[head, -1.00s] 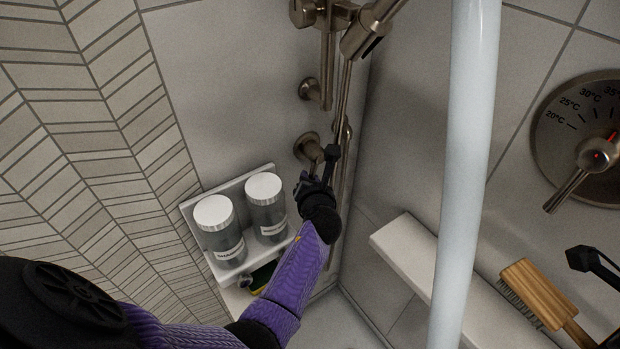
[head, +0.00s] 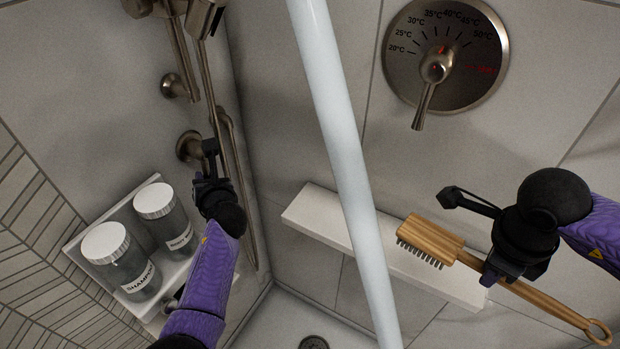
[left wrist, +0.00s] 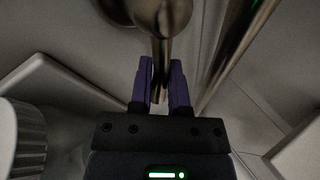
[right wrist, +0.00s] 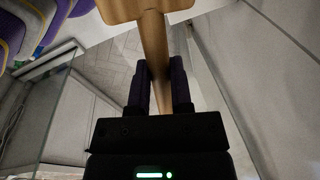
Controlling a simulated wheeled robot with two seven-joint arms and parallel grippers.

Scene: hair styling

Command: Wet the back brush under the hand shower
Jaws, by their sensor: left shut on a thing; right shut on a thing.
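The back brush (head: 432,240) has a wooden head with dark bristles facing down and a long handle ending in a loop. My right gripper (head: 500,265) is shut on its handle near the head; the handle also shows between the fingers in the right wrist view (right wrist: 153,60). My left gripper (head: 211,165) is shut on a metal lever (left wrist: 161,50) that sticks out from a round wall fitting (head: 189,146). The metal hand shower (head: 202,18) appears to be at the top left, cut off by the frame. No water is visible.
A temperature dial (head: 425,100) with a lever is on the right wall. A white ledge (head: 310,215) runs below it, behind the brush. A pale bar (head: 345,150) crosses the view in front. A shelf holds two bottles (head: 120,262) at left. A drain (head: 313,342) is in the floor.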

